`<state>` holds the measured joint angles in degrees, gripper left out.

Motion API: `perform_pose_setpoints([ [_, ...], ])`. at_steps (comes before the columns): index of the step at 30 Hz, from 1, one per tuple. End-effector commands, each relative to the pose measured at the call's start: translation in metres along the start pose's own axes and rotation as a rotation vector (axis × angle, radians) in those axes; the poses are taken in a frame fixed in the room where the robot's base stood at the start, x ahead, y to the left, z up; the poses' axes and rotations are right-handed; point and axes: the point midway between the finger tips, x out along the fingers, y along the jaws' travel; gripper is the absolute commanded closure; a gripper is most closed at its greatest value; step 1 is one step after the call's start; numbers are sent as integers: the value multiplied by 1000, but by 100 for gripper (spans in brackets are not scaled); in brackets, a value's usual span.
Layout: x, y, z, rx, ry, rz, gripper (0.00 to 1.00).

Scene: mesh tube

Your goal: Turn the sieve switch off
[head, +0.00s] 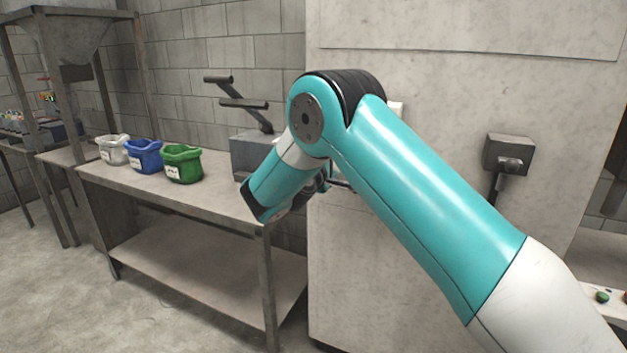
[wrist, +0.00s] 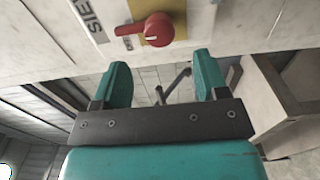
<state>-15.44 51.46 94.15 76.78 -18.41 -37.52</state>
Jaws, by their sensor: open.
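The sieve switch (wrist: 157,29) is a red rotary knob on a yellow plate, fixed to a pale panel at the top of the wrist view. A label with the letters "SIE" (wrist: 88,17) sits beside it, partly cut off. The knob's handle points to the left in that view, toward small markings. My gripper (wrist: 160,77) is open and empty, its two teal fingers apart from the knob, which lies beyond the fingertips. In the head view my arm hides the switch and most of the gripper.
A metal table (head: 215,197) holds white (head: 113,150), blue (head: 145,156) and green (head: 183,165) bags. A grey box with levers (head: 252,150) stands at its right end. The large pale cabinet (head: 350,270) is close to my arm. A dark wall box (head: 508,155) is on the right.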

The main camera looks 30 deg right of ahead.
Motion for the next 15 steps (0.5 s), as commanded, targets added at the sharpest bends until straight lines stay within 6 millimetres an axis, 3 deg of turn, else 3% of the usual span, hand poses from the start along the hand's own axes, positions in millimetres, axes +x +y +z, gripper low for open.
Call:
perform_pose_setpoints([
  [3, -34, -3, -2, 0, 7, 0, 33],
  [9, -83, -6, -1, 2, 4, 2, 33],
  [15, -90, -8, -3, 6, 1, 5, 33],
])
